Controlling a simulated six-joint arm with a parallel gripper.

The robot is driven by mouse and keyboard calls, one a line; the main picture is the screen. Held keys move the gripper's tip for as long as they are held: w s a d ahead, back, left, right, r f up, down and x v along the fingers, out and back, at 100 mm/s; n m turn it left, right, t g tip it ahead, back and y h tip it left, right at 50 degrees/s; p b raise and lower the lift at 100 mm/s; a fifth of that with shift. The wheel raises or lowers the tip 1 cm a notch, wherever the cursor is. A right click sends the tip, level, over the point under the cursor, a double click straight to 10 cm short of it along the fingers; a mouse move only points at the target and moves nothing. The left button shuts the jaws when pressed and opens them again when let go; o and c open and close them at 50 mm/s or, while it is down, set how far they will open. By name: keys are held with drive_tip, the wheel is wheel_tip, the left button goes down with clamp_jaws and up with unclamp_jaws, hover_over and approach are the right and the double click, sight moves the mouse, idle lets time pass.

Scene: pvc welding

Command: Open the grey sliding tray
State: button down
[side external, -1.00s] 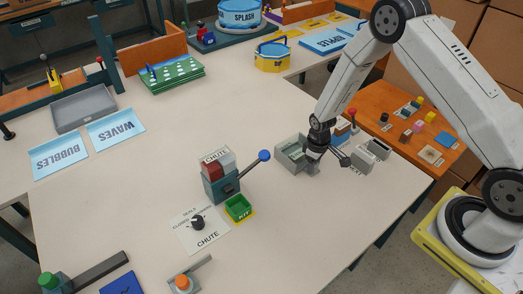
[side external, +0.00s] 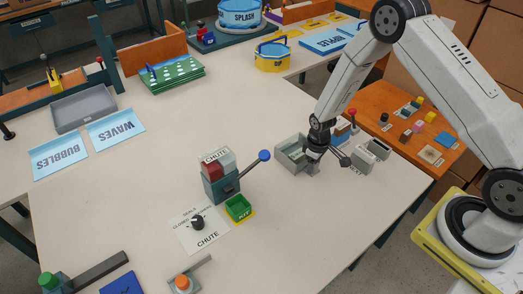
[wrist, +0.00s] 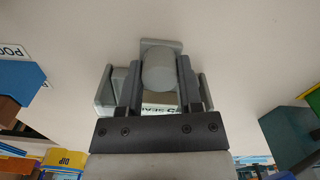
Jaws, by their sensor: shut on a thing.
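The grey sliding tray (side external: 287,160) is a small open-topped box on the white table, right of centre in the side view. My gripper (side external: 314,158) is at its right end, pointing down. In the wrist view, my gripper (wrist: 160,85) has its two dark fingers closed on either side of a rounded grey handle (wrist: 158,68). Grey walls and a partly hidden white label show behind the fingers. The fingers and wrist hide much of the tray's right end in the side view.
A grey block (side external: 364,160) and dark lever stand close to the right of my gripper. The table in front of the tray is clear.

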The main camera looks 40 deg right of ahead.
sight(334, 191)
drive_tip(key=shift+s, duration=0.1)
idle(0.3)
drive_tip(key=s, duration=0.9)
drive_tip(key=shift+s, duration=0.25)
drive_tip(key=shift+c, duration=1.3)
unclamp_jaws()
drive_tip(key=shift+w+r, duration=0.1)
drive_tip(key=shift+r, duration=0.05)
wheel_tip(334, 191, up, 8)
drive_tip(key=shift+f, duration=0.25)
